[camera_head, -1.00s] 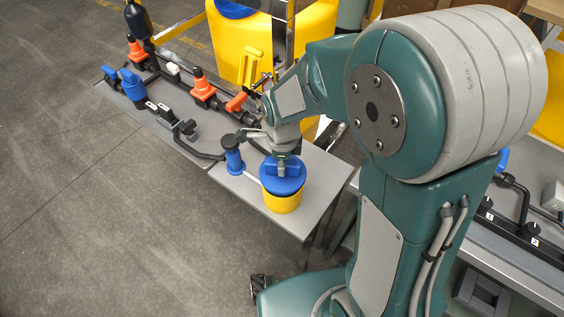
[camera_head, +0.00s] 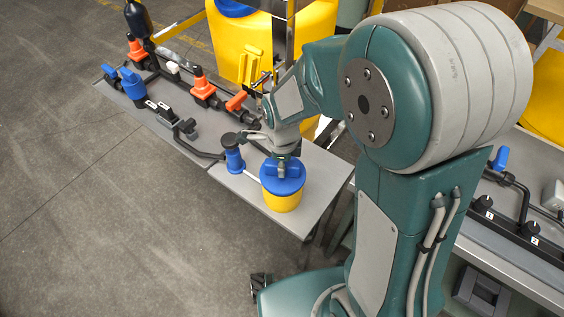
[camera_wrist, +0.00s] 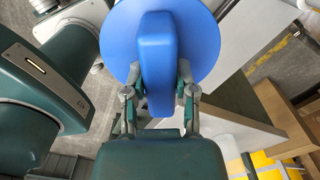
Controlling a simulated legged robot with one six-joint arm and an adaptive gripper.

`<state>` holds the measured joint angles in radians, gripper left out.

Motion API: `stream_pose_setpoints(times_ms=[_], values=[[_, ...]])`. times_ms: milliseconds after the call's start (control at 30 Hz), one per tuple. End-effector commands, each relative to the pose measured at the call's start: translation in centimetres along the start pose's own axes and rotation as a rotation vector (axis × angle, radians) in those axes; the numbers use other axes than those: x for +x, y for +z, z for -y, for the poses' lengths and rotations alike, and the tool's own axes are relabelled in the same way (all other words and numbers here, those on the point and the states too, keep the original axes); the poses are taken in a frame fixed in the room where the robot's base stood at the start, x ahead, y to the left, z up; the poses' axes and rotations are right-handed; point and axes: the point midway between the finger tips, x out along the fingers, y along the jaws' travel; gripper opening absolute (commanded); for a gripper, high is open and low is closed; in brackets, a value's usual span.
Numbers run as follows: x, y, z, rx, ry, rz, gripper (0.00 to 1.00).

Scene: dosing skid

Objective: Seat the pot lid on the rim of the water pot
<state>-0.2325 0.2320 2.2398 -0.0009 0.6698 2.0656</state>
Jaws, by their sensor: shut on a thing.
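The blue pot lid (camera_head: 284,184) is a round disc with a raised block handle, seen at the near end of the grey bench. The yellow water pot (camera_head: 282,203) stands upright on the bench directly under it. The lid covers the pot's mouth, and I cannot tell whether it touches the rim all round. My gripper (camera_head: 283,164) is above the lid and shut on its handle. In the wrist view my gripper (camera_wrist: 159,88) has a finger on each side of the handle of the lid (camera_wrist: 205,45). The pot is hidden there by the lid.
A blue upright fitting (camera_head: 233,155) with a dark knob stands close left of the pot. Black pipework with orange valves (camera_head: 202,88) runs along the bench (camera_head: 312,182). A large yellow tank (camera_head: 312,40) stands behind. The bench's front corner is near the pot.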

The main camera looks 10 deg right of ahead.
Motion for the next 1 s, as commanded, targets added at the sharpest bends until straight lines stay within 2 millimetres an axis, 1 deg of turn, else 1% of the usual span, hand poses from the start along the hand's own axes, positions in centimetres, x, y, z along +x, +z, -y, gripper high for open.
stream_pose_setpoints(times_ms=[767,800,867,900,1000], values=[[1.7,0.0,0.0,0.000,0.000,0.000,0.00],[1.7,0.0,0.0,0.000,0.000,0.000,0.41],[1.7,0.0,0.0,0.000,-0.001,0.000,0.67],[1.7,0.0,0.0,0.000,-0.001,0.000,0.76],[1.7,0.0,0.0,0.000,0.000,0.000,0.76]])
